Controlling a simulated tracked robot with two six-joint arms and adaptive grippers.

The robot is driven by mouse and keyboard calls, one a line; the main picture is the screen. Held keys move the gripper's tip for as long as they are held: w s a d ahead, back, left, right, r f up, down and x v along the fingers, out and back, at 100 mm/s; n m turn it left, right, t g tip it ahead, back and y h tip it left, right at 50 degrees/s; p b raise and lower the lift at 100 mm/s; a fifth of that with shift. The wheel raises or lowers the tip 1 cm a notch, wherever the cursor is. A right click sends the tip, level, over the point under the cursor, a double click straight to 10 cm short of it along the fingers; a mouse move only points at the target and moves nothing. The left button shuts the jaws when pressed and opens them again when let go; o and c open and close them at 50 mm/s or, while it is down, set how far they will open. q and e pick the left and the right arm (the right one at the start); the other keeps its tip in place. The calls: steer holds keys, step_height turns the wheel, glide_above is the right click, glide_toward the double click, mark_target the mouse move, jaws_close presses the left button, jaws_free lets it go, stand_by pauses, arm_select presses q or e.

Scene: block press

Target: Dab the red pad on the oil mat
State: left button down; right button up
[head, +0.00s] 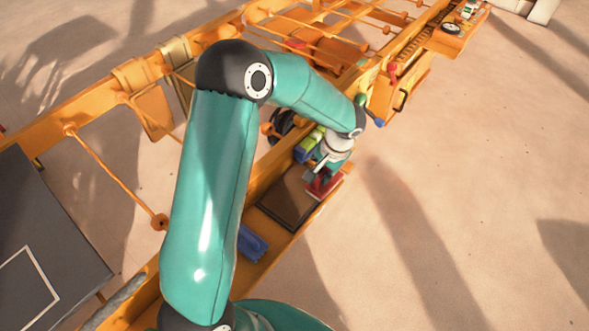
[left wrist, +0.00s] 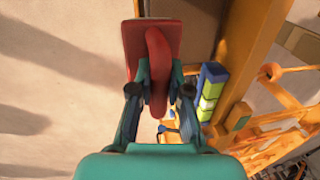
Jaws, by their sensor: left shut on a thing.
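My left gripper (head: 321,177) is shut on the red pad (head: 330,186). In the left wrist view the two fingers (left wrist: 158,78) close on the pad's curved red handle, and the flat red pad (left wrist: 133,38) shows beyond them. The oil mat (head: 283,205) is a dark brown rectangle on the orange beam, just left of and below the gripper in the head view. The pad is near the mat's upper right end; I cannot tell whether they touch. My right gripper is not in view.
A blue and yellow-green block (head: 309,145) stands just behind the gripper; it also shows in the left wrist view (left wrist: 210,90). A blue item (head: 253,243) lies on the beam nearer me. Orange frame rails (head: 100,88) run behind. Sandy ground at right is clear.

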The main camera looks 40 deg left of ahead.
arm_select(q)
steer(key=s+a+f+b, duration=0.1)
steer(key=s+a+f, duration=0.15)
steer(key=a, duration=0.55)
steer(key=shift+s+d+f+b, duration=0.15)
steer(key=shift+f+b, duration=0.65)
steer(key=shift+f, duration=0.4)
steer(key=shift+s+f+b, duration=0.15)
steer(key=shift+f+b, duration=0.65)
steer(key=shift+f, duration=0.4)
steer(key=shift+f+b, duration=0.45)
steer(key=shift+b, duration=0.05)
steer(key=shift+f+b, duration=0.1)
steer(key=shift+b, duration=0.2)
stand_by(0.5)
step_height(320, 180, up, 7)
steer(key=p, duration=0.4)
stand_by(0.5)
stand_by(0.6)
